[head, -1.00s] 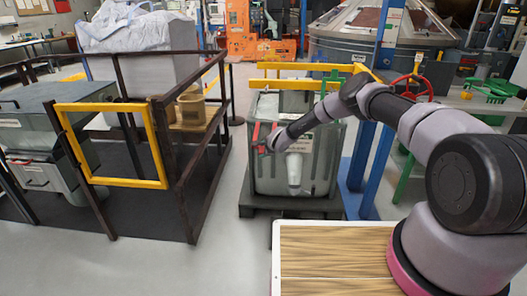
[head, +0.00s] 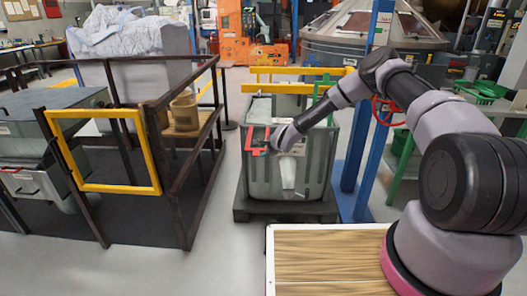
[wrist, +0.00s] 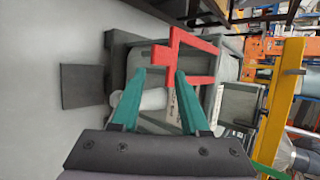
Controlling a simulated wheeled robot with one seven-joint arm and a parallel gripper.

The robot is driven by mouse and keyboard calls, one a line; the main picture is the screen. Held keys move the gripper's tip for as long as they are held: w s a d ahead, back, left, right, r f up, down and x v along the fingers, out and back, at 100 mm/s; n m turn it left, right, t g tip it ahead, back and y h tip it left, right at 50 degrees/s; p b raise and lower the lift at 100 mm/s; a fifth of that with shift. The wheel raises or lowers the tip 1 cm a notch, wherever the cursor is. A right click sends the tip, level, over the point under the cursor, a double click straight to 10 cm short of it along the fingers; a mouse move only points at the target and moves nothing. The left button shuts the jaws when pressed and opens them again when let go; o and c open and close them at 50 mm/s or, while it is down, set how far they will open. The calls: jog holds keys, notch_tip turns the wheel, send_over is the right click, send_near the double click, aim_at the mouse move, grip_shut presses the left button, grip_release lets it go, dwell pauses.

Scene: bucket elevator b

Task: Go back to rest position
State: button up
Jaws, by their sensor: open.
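My gripper (head: 270,148) is at the end of my outstretched arm, in front of the grey bin at the middle of the head view. In the wrist view its two green fingers (wrist: 160,82) are apart, with nothing held between them. A red bracket-like part (wrist: 190,58) lies just beyond the fingertips and also shows in the head view (head: 253,140). I cannot tell whether the fingers touch it. The grey bin (head: 266,180) stands upright behind and below the gripper, with a white cylinder (head: 289,172) at its front.
The bin rests on a dark pallet (head: 285,212). A blue post (head: 356,150) and yellow bars (head: 300,88) stand beside and above it. A dark railing with a yellow frame (head: 150,150) is at left. Clear floor (head: 225,235) lies between. A wooden top (head: 320,250) is near me.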

jog(key=s+d+r+n+g, duration=0.1)
jog(key=d+r+n, duration=0.15)
jog(key=r, duration=0.75)
jog(key=s+d+r+n, duration=0.1)
jog(key=r+n, duration=0.3)
jog(key=r, duration=0.6)
jog(key=s+d+r+n, duration=0.1)
jog(key=s+d+r, duration=0.2)
jog(key=r, duration=0.2)
jog(key=s+d+r+n+h, duration=0.1)
jog(key=s+d+r, duration=0.15)
jog(key=r, duration=0.35)
jog(key=s+d+r+n, duration=0.2)
jog(key=s+r, duration=0.2)
jog(key=r, duration=0.1)
jog(key=s+d+r+n+h, duration=0.1)
jog(key=s+d+r, duration=0.45)
jog(key=s, duration=0.25)
jog(key=s+d+r+h, duration=0.1)
jog(key=s+d+r, duration=0.3)
jog(key=s+r, duration=0.25)
jog(key=s+d+r, duration=0.1)
jog(key=s+d, duration=0.2)
jog(key=s, duration=0.6)
jog(key=s+d+r, duration=0.1)
jog(key=s+d, duration=0.1)
jog(key=s, duration=0.8)
jog(key=shift+s+d+r+n+g, duration=0.2)
jog(key=shift+d+r+n+g, duration=0.05)
jog(key=shift+d+n+g, duration=0.2)
